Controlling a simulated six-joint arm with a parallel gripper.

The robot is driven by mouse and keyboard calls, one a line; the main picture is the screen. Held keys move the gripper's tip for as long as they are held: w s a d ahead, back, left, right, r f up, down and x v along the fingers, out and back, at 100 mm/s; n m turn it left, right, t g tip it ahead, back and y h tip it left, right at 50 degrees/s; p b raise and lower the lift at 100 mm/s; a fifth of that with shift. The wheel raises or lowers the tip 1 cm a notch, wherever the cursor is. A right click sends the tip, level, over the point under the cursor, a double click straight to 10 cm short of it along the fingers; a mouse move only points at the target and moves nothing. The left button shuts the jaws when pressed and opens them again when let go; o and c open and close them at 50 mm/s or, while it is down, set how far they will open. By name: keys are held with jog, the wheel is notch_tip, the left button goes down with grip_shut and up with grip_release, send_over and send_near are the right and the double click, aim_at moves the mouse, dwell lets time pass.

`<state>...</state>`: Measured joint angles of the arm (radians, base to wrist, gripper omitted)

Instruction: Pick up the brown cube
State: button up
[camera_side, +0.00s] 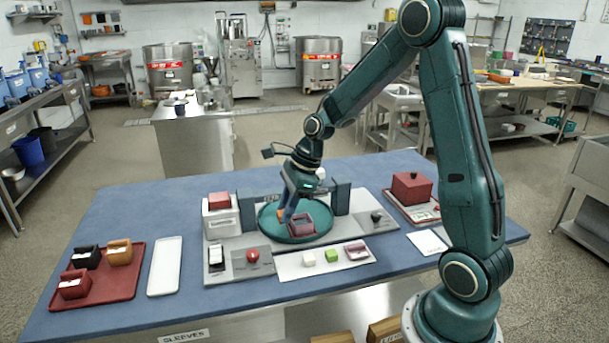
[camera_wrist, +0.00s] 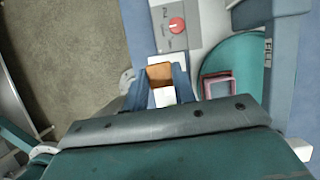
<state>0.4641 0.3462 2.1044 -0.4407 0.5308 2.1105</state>
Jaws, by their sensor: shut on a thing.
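The brown cube (camera_wrist: 160,73) shows in the wrist view between the two blue fingers of my gripper (camera_wrist: 164,85), which is shut on it. A white patch lies just below the cube in that view. In the side view my gripper (camera_side: 287,214) points down over the left part of a round green dish (camera_side: 276,232). Only a small orange-brown bit of the cube (camera_side: 281,213) shows there beside the fingers. I cannot tell from these views how high the cube is above the dish.
A maroon open box (camera_side: 301,224) sits in the dish, close right of my gripper. Dark upright blocks (camera_side: 341,197) stand behind. In front are a red knob (camera_side: 253,256) on a panel and a white strip (camera_side: 289,270) with small cubes. A red tray (camera_side: 97,298) holds boxes at left.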

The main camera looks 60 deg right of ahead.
jog(key=shift+r, duration=2.4)
jog(key=shift+f, duration=0.1)
